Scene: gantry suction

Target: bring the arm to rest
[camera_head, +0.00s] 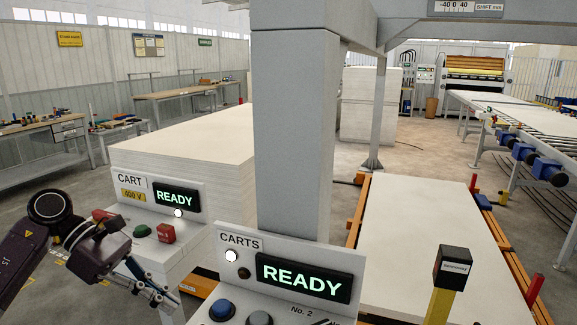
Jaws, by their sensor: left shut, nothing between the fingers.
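My left arm comes in from the lower left, and my left gripper (168,293) is shut and empty. It points down and to the right, in front of the cart panel (188,203), which reads "CART" and "READY". A green button (142,231) and a red switch (166,233) sit on that panel's ledge, just above and behind the gripper. I see no contact between the fingers and the panel. My right gripper is not in view.
A second panel (345,262) reading "CARTS" and "READY" stands in front, with a blue button (222,309) below. A grey column (293,130) rises behind it. A stack of pale boards (200,140) is at left. A yellow post with a black head (453,268) stands at lower right.

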